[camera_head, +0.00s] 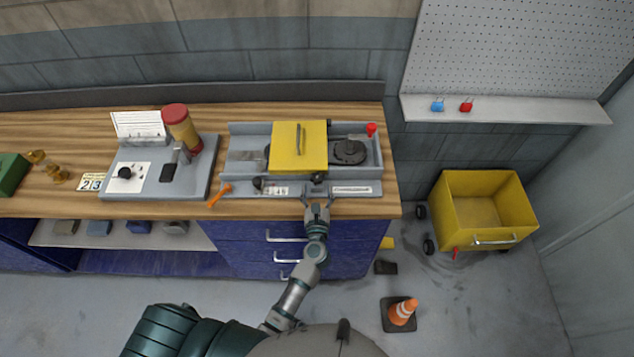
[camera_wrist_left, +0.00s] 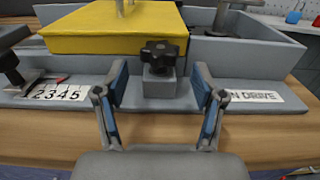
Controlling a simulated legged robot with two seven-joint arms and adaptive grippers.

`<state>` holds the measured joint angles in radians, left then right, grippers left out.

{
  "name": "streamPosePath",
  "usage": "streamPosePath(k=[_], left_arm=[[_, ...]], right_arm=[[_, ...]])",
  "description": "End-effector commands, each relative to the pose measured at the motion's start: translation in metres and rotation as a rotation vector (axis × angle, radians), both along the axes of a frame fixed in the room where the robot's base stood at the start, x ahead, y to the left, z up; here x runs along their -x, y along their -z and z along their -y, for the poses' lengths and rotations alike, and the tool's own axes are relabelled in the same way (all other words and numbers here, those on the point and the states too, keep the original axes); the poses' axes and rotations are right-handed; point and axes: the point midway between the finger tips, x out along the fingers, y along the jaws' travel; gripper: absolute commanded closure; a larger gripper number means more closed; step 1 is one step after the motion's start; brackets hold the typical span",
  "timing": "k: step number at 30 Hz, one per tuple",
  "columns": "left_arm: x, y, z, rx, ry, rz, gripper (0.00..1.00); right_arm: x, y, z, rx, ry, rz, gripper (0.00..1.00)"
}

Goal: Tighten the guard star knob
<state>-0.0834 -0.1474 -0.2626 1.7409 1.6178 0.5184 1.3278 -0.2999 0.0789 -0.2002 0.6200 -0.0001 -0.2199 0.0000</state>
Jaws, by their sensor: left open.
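The guard star knob (camera_wrist_left: 159,56) is black with lobes and sits on a grey block at the front of the yellow guard (camera_wrist_left: 95,27) in the left wrist view. In the head view the small dark knob (camera_head: 318,177) shows at the front right corner of the yellow guard (camera_head: 290,148). My left gripper (camera_head: 317,204) is at the table's front edge, just in front of the knob. In the wrist view its two blue-padded fingers (camera_wrist_left: 160,95) are open, one each side of the knob's block and short of the knob. My right gripper is not in view.
The grey machine tray (camera_head: 240,180) holds a black disc (camera_head: 348,151) and a red knob (camera_head: 371,129). An orange lever (camera_head: 219,195) is at its left. A yellow cart (camera_head: 450,215) is right of the bench.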

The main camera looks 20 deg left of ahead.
Motion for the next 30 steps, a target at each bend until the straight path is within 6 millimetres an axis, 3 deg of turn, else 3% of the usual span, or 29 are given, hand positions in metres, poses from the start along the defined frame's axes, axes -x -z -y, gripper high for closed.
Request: streamPosePath(k=[6, 15, 17, 23, 30], left_arm=[[-0.022, 0.0, -0.006, -0.002, 0.001, 0.0, 0.31], [-0.024, 0.001, -0.007, -0.001, 0.001, 0.0, 0.31], [-0.024, 0.001, -0.007, -0.001, 0.001, 0.0, 0.41], [-0.024, 0.001, -0.006, -0.001, 0.001, 0.0, 0.91], [-0.024, 0.0, -0.007, -0.002, 0.016, -0.001, 0.91]], right_arm=[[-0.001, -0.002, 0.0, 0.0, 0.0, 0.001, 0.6], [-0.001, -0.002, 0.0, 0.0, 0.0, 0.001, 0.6], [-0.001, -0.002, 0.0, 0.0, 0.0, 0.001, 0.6], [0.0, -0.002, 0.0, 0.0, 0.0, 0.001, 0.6], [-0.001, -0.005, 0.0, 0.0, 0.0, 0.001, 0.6]])
